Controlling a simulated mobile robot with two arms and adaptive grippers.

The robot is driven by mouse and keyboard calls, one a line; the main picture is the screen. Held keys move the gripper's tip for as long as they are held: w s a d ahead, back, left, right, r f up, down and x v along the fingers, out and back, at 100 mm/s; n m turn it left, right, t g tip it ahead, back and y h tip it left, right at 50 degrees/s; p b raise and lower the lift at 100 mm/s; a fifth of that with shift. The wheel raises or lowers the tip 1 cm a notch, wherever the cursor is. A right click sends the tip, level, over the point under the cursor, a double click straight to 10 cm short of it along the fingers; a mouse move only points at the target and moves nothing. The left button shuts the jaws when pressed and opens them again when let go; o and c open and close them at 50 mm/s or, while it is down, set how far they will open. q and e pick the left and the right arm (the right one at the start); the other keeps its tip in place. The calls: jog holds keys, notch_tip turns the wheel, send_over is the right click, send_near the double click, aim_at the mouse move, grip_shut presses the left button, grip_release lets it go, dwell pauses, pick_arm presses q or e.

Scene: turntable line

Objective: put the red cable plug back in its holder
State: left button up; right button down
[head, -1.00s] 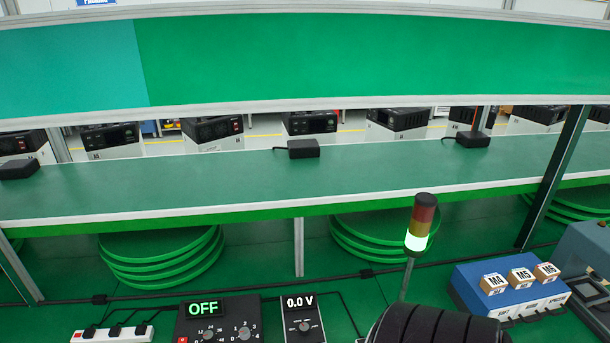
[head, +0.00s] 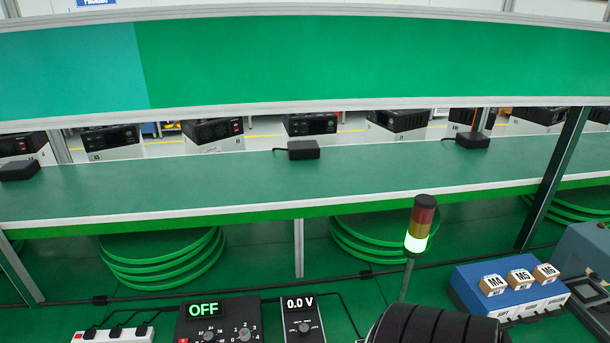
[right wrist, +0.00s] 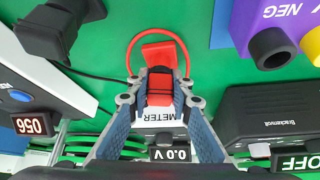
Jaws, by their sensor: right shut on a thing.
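In the right wrist view, my right gripper (right wrist: 160,98) is shut on the red cable plug (right wrist: 160,82). A thin red cable loops above the plug over the green surface, near the meter (right wrist: 155,117). A purple block marked NEG (right wrist: 270,20) with a dark round opening is at the upper right, apart from the plug. I cannot tell which part is the plug's holder. The meter also shows in the head view (head: 304,325), reading 0.0 V. Neither gripper shows in the head view.
A black power unit reading OFF (head: 217,325) stands left of the meter. A signal tower (head: 421,225) is lit green. A blue box with M4, M5 and M6 blocks (head: 505,295) is at right. A black clamp-like object (right wrist: 58,30) is at the wrist view's upper left.

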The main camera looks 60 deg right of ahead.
jog(key=c, duration=1.7)
grip_release()
jog(key=shift+o, duration=0.2)
jog(key=v, duration=1.2)
